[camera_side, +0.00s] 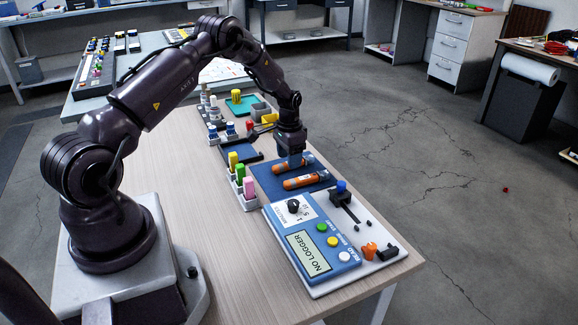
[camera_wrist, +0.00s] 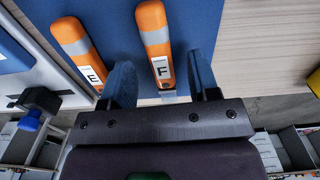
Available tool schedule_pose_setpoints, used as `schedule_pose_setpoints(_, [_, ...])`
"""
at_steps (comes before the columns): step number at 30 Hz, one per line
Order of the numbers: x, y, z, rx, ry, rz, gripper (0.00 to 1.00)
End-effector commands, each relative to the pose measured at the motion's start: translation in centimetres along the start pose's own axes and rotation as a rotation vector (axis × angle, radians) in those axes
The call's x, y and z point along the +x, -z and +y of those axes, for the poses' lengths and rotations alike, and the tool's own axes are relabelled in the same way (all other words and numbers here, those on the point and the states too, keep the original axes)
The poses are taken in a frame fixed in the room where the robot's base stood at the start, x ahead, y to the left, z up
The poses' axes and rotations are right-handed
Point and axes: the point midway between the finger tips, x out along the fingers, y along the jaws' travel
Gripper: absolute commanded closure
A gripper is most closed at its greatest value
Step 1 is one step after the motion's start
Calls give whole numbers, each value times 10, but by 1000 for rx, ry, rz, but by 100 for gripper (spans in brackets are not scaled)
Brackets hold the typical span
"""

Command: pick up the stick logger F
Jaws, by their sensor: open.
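Stick logger F (camera_wrist: 155,38) is an orange stick with a white label marked F, lying on a blue mat (camera_wrist: 200,18). In the side view, logger F (camera_side: 307,159) is the farther of two orange sticks, partly hidden by my gripper (camera_side: 294,161). In the wrist view my gripper (camera_wrist: 163,75) is open, with one blue finger on each side of the near end of logger F. A gap shows on both sides, and nothing is held. Stick logger E (camera_wrist: 80,45) lies beside it on the left; it also shows in the side view (camera_side: 306,182).
A blue reader panel (camera_side: 318,240) reading NO LOGGER stands nearer the side camera, beside a black dock with a blue knob (camera_side: 341,186). Yellow, green and pink capped items (camera_side: 240,172) stand left of the mat. A dark tray (camera_side: 238,151) lies behind.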

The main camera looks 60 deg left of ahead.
Motion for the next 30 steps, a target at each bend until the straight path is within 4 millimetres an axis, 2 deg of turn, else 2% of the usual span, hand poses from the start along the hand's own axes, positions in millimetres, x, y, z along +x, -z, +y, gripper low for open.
schedule_pose_setpoints(4, [16, 0, 0, 0, 0, -1, 45])
schedule_pose_setpoints(11, [17, 0, 0, -1, 1, 1, 45])
schedule_pose_setpoints(12, [17, 0, 0, -1, 1, 1, 47])
schedule_pose_setpoints(19, [17, 0, 0, -1, 0, 0, 98])
schedule_pose_setpoints(30, [13, 0, 0, -1, 1, 1, 99])
